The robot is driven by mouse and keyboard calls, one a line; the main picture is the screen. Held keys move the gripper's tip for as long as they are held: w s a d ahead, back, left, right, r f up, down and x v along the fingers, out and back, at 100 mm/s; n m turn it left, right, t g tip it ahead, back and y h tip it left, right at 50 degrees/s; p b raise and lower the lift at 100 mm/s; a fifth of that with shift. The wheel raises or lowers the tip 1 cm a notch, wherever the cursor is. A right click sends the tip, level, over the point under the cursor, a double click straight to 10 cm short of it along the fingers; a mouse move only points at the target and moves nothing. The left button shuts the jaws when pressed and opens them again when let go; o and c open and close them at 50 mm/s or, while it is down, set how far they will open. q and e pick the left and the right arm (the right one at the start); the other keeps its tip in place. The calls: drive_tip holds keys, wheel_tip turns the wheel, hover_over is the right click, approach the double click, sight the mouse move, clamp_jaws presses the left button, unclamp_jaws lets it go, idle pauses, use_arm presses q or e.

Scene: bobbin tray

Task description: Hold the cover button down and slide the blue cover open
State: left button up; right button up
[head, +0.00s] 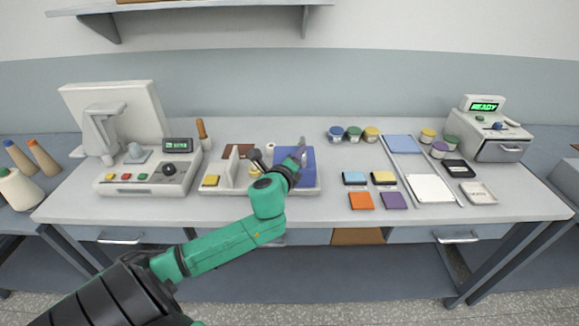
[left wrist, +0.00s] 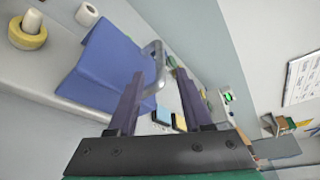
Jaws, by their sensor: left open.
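The blue cover (head: 308,168) lies over the right part of a pale tray unit (head: 313,191) in the middle of the table. In the left wrist view the cover (left wrist: 100,62) is a large blue slab with a grey metal handle (left wrist: 154,50) at its edge. My left gripper (head: 296,163) is at the cover, its hand hiding part of it. In the wrist view its open fingers (left wrist: 159,74) stand on either side of the handle's lower part; I cannot tell whether they touch it. A yellow button (head: 211,180) sits at the tray unit's left end. My right gripper is out of view.
A control box (head: 150,178) with small buttons and a monitor stands left of the tray unit. Right of it lie coloured tiles (head: 361,201), pots (head: 353,133) and a white tray (head: 430,188). A machine reading READY (head: 500,148) stands far right.

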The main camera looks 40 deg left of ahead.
use_arm(q)
drive_tip(key=v, duration=0.7)
drive_tip(key=shift+b, duration=0.35)
